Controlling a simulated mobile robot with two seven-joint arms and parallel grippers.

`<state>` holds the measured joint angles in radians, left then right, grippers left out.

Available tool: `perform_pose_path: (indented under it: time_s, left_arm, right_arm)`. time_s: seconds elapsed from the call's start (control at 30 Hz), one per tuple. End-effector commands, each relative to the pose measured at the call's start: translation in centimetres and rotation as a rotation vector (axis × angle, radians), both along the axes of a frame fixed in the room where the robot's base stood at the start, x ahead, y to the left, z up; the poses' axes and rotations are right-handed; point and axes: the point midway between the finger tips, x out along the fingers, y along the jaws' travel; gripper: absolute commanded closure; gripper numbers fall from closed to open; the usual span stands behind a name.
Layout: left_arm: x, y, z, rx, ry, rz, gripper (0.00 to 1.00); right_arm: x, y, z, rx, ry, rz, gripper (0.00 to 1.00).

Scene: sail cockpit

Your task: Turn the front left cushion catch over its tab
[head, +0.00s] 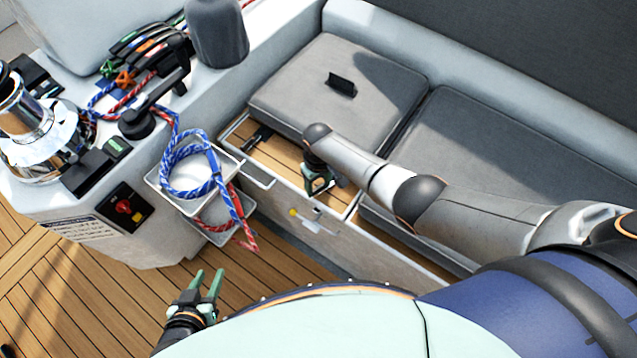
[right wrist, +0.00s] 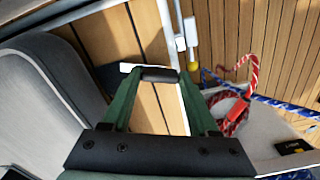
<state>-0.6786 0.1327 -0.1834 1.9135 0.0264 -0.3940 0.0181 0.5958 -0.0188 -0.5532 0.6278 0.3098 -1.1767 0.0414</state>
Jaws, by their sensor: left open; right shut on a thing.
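The grey left seat cushion (head: 340,90) lies toward the back of the seat, with a strip of bare wood (head: 275,150) in front of it. A black fitting (head: 258,135) sits on the left end of that wood. My right gripper (head: 318,185) points down at the front edge of the seat. In the right wrist view its fingers (right wrist: 158,82) are shut on a small black bar (right wrist: 158,74), which looks like the catch. Its tab cannot be made out. My left gripper (head: 208,285) is open and empty above the floor, left of the seat.
A white bin (head: 160,183) holding blue and red ropes stands left of the seat. A metal latch with a yellow knob (head: 293,212) is on the seat front. A second cushion (head: 500,150) lies to the right. The floor (head: 90,285) at lower left is clear.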

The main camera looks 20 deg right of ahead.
Motion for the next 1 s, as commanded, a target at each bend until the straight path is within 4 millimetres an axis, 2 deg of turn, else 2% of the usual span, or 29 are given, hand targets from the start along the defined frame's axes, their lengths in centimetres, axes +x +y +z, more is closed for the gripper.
perform_pose_path:
  time_s: [0.4, 1.0]
  left_arm:
    - [-0.05, -0.04, 0.06, -0.001, 0.001, 0.0, 0.59]
    - [-0.04, -0.09, 0.1, -0.002, 0.0, 0.001, 0.59]
  right_arm:
    - [0.02, 0.04, 0.01, 0.001, -0.001, 0.278, 0.96]
    - [0.04, 0.06, 0.03, 0.002, -0.001, 0.364, 0.96]
